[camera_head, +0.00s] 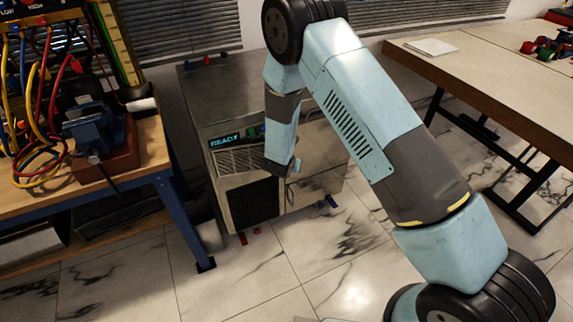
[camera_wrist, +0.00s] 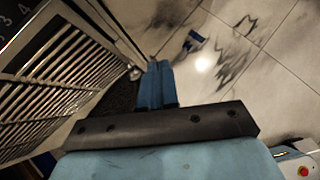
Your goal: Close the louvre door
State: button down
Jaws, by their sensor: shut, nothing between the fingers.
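The louvre door (camera_head: 238,160) is a slatted pale metal panel on the front of a grey cabinet, below a lit READY display. In the wrist view its slats (camera_wrist: 55,88) fill the left side, with a light frame edge. How far it stands open I cannot tell. My gripper (camera_wrist: 159,64) has its two blue fingers together, with nothing between them. The fingers point past the panel's right edge, near a small round metal knob (camera_wrist: 135,73), and seem apart from the slats. In the head view my arm hides part of the cabinet front.
The grey cabinet (camera_head: 205,88) stands between a wooden workbench (camera_head: 148,160) with a vice and cables at left and a table (camera_head: 480,70) at right. Small red and blue pieces lie on the marble floor (camera_head: 300,255) before it. Floor in front is mostly clear.

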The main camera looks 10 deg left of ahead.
notch_tip(320, 180, up, 3)
jog(key=s+d, duration=0.2)
jog(key=s, duration=0.1)
jog(key=s+d+f+m+g, duration=0.1)
jog(key=s+f+m+g, duration=0.25)
jog(key=s+f, duration=0.35)
jog(key=s+d+f+m+g, duration=0.1)
jog(key=s+f+m+g, duration=0.3)
jog(key=s, duration=0.5)
jog(key=s+a+f+m+g+y, duration=0.3)
jog(key=s+a+m+g+y, duration=0.1)
jog(key=s+a+m+y, duration=0.4)
jog(key=w+a+r+m+t+y, duration=0.2)
jog(key=w+a+m+t+y, duration=0.2)
jog(key=w+m+t, duration=0.4)
jog(key=w+d+r+m+t+h, duration=0.4)
jog(key=w+d+m+t, duration=0.25)
jog(key=d+t, duration=0.4)
jog(key=x, duration=1.3)
jog(key=shift+w, duration=0.25)
